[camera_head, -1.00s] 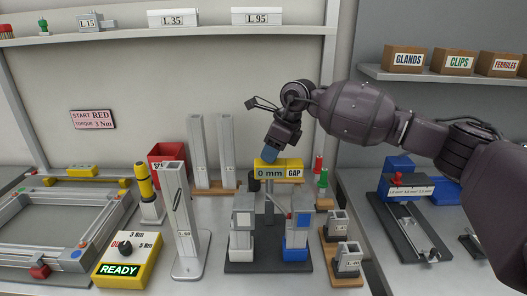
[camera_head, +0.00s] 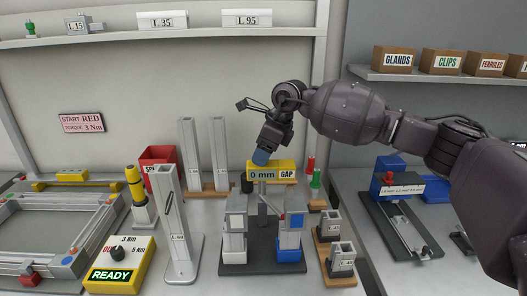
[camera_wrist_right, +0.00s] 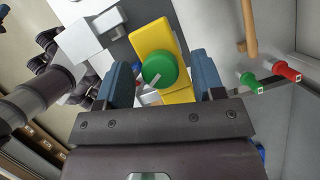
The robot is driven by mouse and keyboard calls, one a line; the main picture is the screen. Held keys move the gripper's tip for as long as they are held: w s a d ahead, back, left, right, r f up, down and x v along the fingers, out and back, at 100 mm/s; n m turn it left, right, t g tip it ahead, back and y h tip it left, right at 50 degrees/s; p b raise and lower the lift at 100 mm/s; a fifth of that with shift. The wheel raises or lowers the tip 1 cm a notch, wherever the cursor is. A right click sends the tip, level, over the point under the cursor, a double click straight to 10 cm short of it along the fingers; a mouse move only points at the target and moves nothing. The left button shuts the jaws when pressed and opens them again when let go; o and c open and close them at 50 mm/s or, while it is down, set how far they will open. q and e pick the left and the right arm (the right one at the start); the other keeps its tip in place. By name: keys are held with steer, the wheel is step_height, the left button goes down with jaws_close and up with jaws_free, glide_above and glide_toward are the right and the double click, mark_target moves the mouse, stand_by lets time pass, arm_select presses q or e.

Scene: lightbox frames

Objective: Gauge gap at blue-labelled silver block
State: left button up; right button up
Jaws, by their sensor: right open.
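The silver block with a blue label (camera_head: 291,231) stands upright on a dark base plate, right of a matching block with a white label (camera_head: 234,232). Between and behind them, a yellow gap gauge (camera_head: 286,167) sits on a grey post; its display reads "0 mm". My right gripper (camera_head: 261,157) is just above the gauge, pointing down. In the right wrist view, its blue fingers (camera_wrist_right: 163,84) are apart, with the gauge's green knob (camera_wrist_right: 158,69) showing between them. My left gripper is not in view.
A tall grey upright post (camera_head: 173,225) and a yellow box marked READY (camera_head: 125,262) stand left of the blocks. Small silver parts on a wooden rack (camera_head: 341,281) are close on the right. A blue-ended fixture (camera_head: 389,176) stands farther right, under my right arm.

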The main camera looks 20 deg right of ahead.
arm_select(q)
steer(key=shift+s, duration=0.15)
arm_select(e)
steer(key=v, duration=1)
steer(key=shift+r, duration=0.4)
steer(key=shift+s+d, duration=0.1)
